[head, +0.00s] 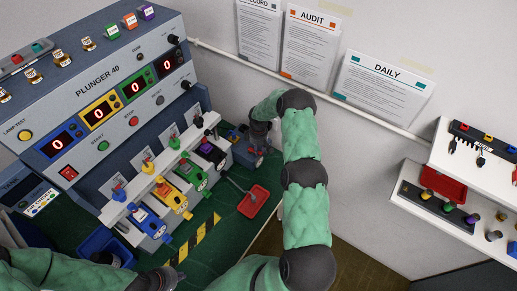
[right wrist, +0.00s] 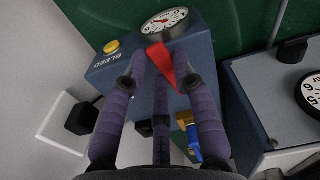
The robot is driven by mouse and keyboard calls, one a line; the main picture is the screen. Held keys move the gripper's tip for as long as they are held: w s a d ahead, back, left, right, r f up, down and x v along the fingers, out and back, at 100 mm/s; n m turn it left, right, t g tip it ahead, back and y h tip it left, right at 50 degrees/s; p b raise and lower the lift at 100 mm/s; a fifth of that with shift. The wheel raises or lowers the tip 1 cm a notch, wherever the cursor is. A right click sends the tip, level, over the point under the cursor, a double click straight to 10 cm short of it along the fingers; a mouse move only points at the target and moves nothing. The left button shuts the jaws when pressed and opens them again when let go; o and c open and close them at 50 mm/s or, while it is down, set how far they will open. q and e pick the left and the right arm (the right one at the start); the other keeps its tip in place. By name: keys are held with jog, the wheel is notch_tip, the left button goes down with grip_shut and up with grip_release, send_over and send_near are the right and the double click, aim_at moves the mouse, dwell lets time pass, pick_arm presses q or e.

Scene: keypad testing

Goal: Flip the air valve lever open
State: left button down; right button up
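The air valve lever (right wrist: 163,66) is a red handle on a blue-grey box (right wrist: 112,75) with a gauge (right wrist: 165,22) and a yellow BLEED button (right wrist: 111,47). In the head view the box (head: 247,153) stands at the far right end of the bench, partly hidden by my right gripper (head: 258,143). In the right wrist view, my right gripper (right wrist: 160,58) has its purple fingers apart, with the lever between the fingertips. I cannot tell whether they touch it. My left gripper (head: 172,281) is at the bottom edge, away from the box; its fingers are unclear.
A red tray (head: 254,201) lies on the green bench top in front of the box. The row of coloured plunger fixtures (head: 180,193) is left of it. The wall is close behind the box. Shelves with tools (head: 470,150) are at the right.

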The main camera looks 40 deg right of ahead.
jog(key=shift+a+f+m+b, duration=0.15)
jog(key=shift+m+b, duration=0.45)
jog(key=shift+b, duration=0.4)
grip_shut()
jog(key=shift+s+a+m+b, duration=0.15)
jog(key=shift+m+b, duration=0.3)
jog(key=shift+m, duration=0.05)
jog(key=o, duration=1)
grip_release()
jog(key=shift+o, duration=0.2)
jog(key=shift+r, duration=0.3)
notch_tip(320, 180, up, 12)
jog(key=shift+f, duration=0.15)
